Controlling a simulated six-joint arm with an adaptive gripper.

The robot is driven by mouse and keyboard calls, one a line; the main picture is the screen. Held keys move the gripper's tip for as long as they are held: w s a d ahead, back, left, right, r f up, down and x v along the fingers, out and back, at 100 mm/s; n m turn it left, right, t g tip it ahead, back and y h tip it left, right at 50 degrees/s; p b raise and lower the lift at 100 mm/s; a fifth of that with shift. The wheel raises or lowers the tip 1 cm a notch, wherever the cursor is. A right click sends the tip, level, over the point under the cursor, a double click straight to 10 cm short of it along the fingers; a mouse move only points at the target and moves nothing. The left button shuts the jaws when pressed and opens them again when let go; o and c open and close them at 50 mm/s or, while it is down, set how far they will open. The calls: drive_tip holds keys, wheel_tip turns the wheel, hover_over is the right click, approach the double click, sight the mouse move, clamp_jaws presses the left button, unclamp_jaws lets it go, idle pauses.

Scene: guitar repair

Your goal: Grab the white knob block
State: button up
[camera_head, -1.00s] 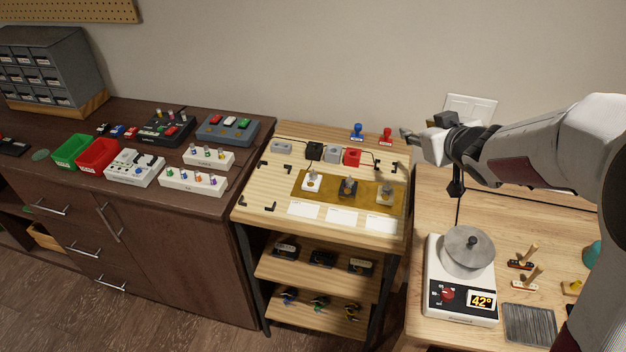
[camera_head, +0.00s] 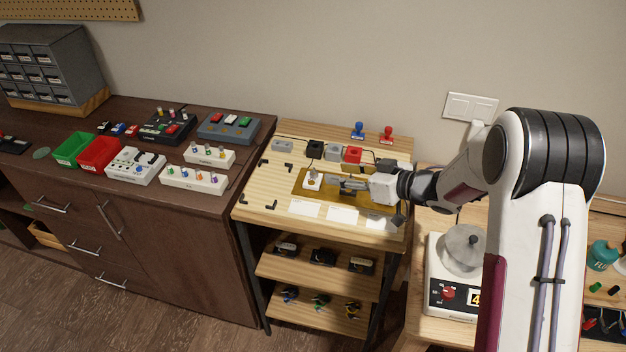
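The white knob block (camera_head: 311,183) stands upright at the left end of the brown mat (camera_head: 303,193) on the small wooden table. A small grey knob shows on its top. My gripper (camera_head: 338,184) points left over the mat, with its fingertips just to the right of the white block. A small gap seems to lie between them, but contact is hard to judge. The finger opening is too small to make out. My gripper and wrist hide the black knob block and the grey knob block on the mat.
Black, grey and red boxes (camera_head: 353,155) with cables stand behind the mat. Blue and red stamps (camera_head: 387,134) stand at the table's back edge. White cards (camera_head: 342,215) lie in front of the mat. A hot plate with a pot (camera_head: 463,250) is on the right bench.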

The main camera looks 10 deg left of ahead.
sight(315, 171)
drive_tip(key=shift+s+a+f, duration=0.1)
drive_tip(key=shift+s+a, duration=0.05)
drive_tip(key=shift+a+f, duration=0.25)
drive_tip(key=shift+a, duration=0.15)
drive_tip(key=shift+x, duration=0.9)
drive_tip(key=shift+w, duration=0.2)
drive_tip(key=shift+x, duration=2.5)
drive_tip(key=shift+r, duration=0.1)
